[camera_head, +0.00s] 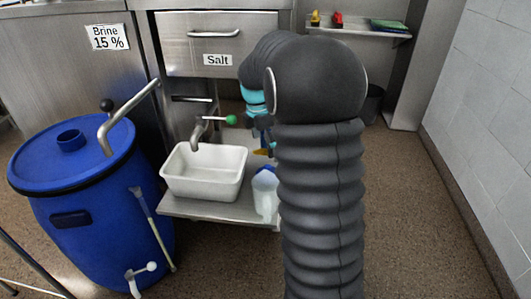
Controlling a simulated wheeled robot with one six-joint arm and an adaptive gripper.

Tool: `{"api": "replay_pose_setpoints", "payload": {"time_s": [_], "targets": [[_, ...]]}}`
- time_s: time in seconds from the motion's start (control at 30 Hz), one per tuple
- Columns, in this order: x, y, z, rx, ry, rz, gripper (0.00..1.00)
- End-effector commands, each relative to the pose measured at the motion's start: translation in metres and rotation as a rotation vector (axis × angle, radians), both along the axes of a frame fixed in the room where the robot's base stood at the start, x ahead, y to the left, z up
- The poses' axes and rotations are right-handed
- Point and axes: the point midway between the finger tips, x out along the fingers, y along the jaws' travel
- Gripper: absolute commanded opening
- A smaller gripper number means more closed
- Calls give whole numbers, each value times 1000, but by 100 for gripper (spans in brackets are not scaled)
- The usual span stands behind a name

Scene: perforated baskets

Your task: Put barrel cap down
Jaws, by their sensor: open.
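A large blue barrel (95,225) stands upright at the left. A short round blue fitting (71,140) rises from its lid; I cannot tell whether this is an open neck or a seated cap. My gripper (263,146) is mostly hidden behind my dark arm, above the right end of the low steel shelf. A whitish translucent container (264,198) with a blue top (265,178) stands below it, partly covered by my arm. No separate barrel cap can be made out clearly, and nothing is seen held.
A white tub (204,190) sits on the low steel shelf (205,208) under a tap (199,132). A bent metal pipe (130,113) reaches over the barrel. The Salt drawer (216,45) is above. Open floor (405,220) lies at the right, by the tiled wall.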

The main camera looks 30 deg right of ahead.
Motion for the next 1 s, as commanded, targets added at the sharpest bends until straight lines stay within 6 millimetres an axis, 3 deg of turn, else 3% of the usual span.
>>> {"api": "replay_pose_setpoints", "payload": {"time_s": [0.17, 0.37, 0.5, 0.7, 1.0], "targets": [[-4, 5, 13, 0, -12, -21, 100], [-37, 33, 46, 12, -104, -212, 100], [-76, 59, 71, 43, -197, -420, 100], [-135, 93, 92, 120, -314, -721, 100], [-223, 132, 94, 298, -444, -1165, 100]]}}
